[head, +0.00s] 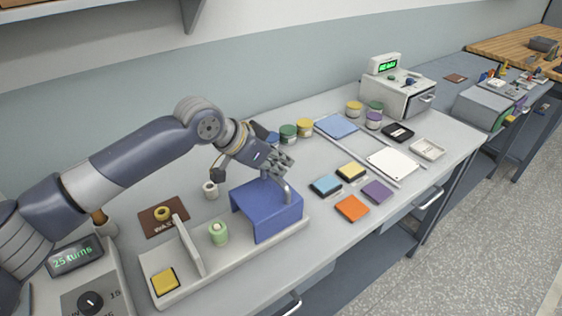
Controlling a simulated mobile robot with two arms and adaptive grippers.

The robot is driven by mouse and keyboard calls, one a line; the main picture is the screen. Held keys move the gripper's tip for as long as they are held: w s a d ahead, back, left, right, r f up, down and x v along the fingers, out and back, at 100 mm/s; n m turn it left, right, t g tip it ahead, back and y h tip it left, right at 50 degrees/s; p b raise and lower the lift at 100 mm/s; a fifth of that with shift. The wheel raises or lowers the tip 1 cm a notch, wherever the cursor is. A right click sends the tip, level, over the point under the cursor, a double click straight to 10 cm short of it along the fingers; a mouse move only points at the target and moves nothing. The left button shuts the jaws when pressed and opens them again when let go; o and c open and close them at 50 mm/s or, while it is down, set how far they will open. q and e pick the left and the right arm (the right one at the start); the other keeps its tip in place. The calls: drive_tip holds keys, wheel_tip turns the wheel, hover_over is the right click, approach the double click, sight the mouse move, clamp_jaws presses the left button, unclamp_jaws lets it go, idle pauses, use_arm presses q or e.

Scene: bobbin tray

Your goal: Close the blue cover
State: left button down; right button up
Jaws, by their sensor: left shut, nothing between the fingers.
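The blue cover (272,216) is a box-like hood standing over the right part of a long pale tray (190,281). A grey post or handle shows at its top back edge, partly behind my gripper. A green bobbin (218,234) stands in the tray just left of the cover, uncovered. A yellow square pad (164,281) lies at the tray's left end, beyond an upright pale divider (188,246). My left gripper (284,162) is shut and empty, just above the back of the cover; whether it touches the cover or handle I cannot tell. My right gripper is out of view.
Behind the tray are a brown mat (163,220) with a yellow ring and a small white spool (210,190). Green and yellow jars (304,127) stand behind the gripper. Coloured pads (352,208) lie to the right. A turns counter (76,256) is at left.

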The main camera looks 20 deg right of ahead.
use_arm(q)
drive_tip(key=s+a+p, duration=0.4)
drive_tip(key=a+p, duration=0.1)
drive_tip(key=a, duration=0.7)
drive_tip(key=shift+s+f, duration=0.15)
drive_tip(key=shift+f, duration=0.05)
